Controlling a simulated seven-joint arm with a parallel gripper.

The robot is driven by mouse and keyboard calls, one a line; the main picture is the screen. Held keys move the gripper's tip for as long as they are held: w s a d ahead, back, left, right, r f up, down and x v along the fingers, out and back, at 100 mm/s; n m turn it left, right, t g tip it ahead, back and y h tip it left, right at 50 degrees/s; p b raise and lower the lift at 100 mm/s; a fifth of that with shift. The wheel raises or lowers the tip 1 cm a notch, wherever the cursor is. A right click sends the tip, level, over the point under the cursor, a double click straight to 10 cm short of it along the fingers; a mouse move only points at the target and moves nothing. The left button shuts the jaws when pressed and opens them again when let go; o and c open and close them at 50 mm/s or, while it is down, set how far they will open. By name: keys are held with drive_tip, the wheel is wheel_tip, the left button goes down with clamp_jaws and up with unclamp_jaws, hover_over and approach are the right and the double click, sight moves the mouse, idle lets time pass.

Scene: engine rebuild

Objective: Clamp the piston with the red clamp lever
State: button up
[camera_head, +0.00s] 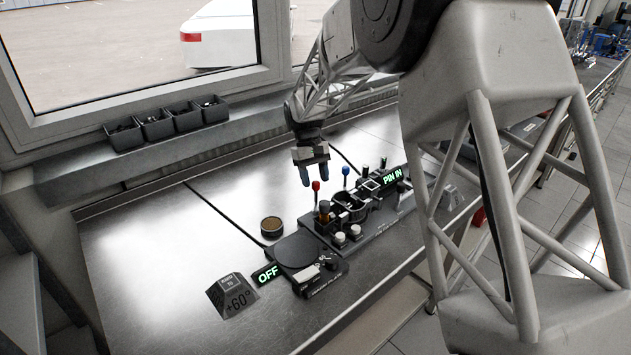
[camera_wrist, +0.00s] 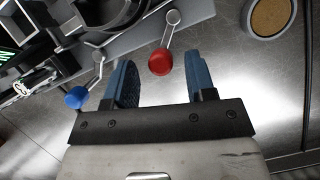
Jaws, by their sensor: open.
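The red clamp lever (camera_head: 316,186) stands up from the dark fixture (camera_head: 312,228) on the bench, its red ball on top. My gripper (camera_head: 316,177) is open above it, blue fingers pointing down. In the wrist view the red ball (camera_wrist: 160,62) lies between the lines of my two fingers (camera_wrist: 158,72), with a gap on each side. The lever's arm runs up to a pivot on the fixture. A small orange-brown part (camera_head: 324,207) sits in the fixture beside the red lever; I cannot tell whether it is the piston.
A blue-knobbed lever (camera_head: 346,171) stands close to the right; it also shows in the wrist view (camera_wrist: 76,97). A round brown-topped part (camera_head: 271,227) lies on the bench. Signs read "OFF" (camera_head: 267,274) and "PIN IN" (camera_head: 393,176).

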drive_tip(key=v, duration=0.6)
drive_tip(key=shift+r, duration=0.2)
drive_tip(key=s+d+r+m+t+y, duration=0.1)
drive_tip(key=s+d+r+m+t, duration=0.1)
drive_tip(key=s+d+r, duration=0.55)
drive_tip(key=s+d+r+m+t+y, duration=0.1)
drive_tip(key=s+d+r, duration=0.2)
drive_tip(key=s+d, duration=0.85)
drive_tip(key=s+d+f+m+t, duration=0.1)
drive_tip(key=s+d, duration=0.1)
drive_tip(key=s, duration=0.7)
drive_tip(key=s+d+f+m+t, duration=0.1)
drive_tip(key=s+d, duration=0.2)
drive_tip(key=s, duration=0.6)
drive_tip(key=s+d+f+m+t, duration=0.1)
drive_tip(key=s+d+f, duration=0.1)
drive_tip(key=s, duration=0.8)
drive_tip(key=shift+d+m+t, duration=0.3)
drive_tip(key=shift+d, duration=0.05)
